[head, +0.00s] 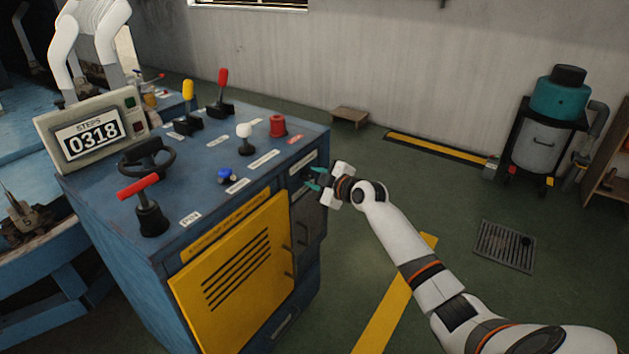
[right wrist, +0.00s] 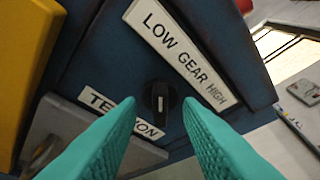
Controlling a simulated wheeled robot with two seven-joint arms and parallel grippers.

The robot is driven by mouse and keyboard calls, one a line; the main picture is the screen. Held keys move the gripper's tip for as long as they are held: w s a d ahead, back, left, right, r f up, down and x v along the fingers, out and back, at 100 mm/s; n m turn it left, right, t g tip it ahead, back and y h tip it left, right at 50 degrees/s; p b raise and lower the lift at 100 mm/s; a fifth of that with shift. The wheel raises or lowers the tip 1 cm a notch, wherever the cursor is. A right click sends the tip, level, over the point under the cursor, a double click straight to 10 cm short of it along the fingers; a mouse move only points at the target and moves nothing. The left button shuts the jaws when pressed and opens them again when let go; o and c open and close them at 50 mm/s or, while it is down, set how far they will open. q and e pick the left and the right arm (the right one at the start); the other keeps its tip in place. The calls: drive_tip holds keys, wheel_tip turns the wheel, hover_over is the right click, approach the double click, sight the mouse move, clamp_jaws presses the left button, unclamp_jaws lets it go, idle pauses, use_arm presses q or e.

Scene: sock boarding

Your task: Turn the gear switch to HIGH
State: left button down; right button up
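The gear switch (right wrist: 160,97) is a small black rotary knob with a white mark, below the LOW GEAR HIGH label (right wrist: 180,50). The mark runs up and down in the right wrist view, toward the LOW end. My right gripper (right wrist: 159,106) is open, its teal fingertips on either side of the knob in that view, with gaps showing. I cannot tell how deep the fingers reach around it. In the head view the right gripper (head: 315,179) is at the right side of the blue cabinet (head: 215,165). My left gripper is not seen.
The cabinet top holds levers, a red button (head: 278,126), a black wheel (head: 147,158) and a STEPS display (head: 92,138) reading 0318. A yellow vented door (head: 235,275) is on the front. In the wrist view a partly hidden TENSION label (right wrist: 110,112) lies below the knob. The green floor right is mostly clear.

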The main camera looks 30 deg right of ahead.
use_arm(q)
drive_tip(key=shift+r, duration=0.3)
use_arm(e)
drive_tip(key=shift+w+f, duration=0.1)
drive_tip(key=shift+w, duration=0.25)
clamp_jaws()
